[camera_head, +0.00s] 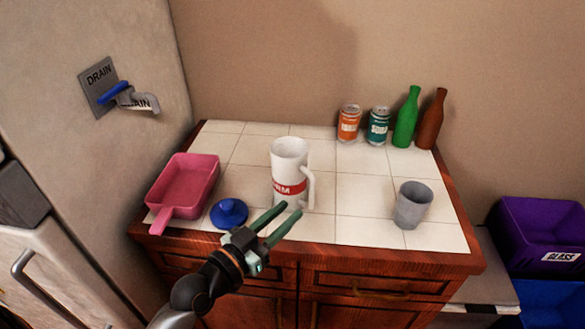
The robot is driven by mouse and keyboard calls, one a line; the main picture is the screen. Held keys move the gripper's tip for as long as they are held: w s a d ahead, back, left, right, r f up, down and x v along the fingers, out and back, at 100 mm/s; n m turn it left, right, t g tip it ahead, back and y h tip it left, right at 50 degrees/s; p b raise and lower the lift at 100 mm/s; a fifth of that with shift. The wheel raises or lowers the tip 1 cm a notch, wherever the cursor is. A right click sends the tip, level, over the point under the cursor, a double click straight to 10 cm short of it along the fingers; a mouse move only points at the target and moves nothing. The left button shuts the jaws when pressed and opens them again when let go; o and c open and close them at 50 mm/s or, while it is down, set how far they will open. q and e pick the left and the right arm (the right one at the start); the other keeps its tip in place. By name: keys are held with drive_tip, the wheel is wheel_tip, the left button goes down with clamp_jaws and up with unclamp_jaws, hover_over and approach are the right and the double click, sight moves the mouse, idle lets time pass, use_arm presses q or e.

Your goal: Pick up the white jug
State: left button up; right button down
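The white jug (289,160) stands upright on the tiled counter, near its middle. It has a red band with partly visible lettering and a handle (310,188) on its right side. My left gripper (290,213) is at the counter's front edge, just in front of the jug in the picture. Its two green fingers are apart, with nothing visible between them. Whether a finger touches the jug or its handle, I cannot tell. A blue lid-like piece with a knob (229,212) lies to the left of the gripper. My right gripper is not in view.
A pink pan (184,182) lies at the counter's left and a grey cup (412,204) stands at right. Cans (349,124), (378,126) and green (406,118) and brown (432,120) bottles stand at the back. Clear tiles lie between jug and cup.

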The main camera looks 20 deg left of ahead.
sight(310, 192)
use_arm(q)
drive_tip(key=x, duration=0.6)
drive_tip(key=shift+d+r+p, duration=0.15)
drive_tip(key=shift+p, duration=0.25)
drive_tip(key=shift+p+x, duration=0.4)
drive_tip(key=shift+x, duration=2.6)
drive_tip(key=shift+r, duration=0.1)
clamp_jaws()
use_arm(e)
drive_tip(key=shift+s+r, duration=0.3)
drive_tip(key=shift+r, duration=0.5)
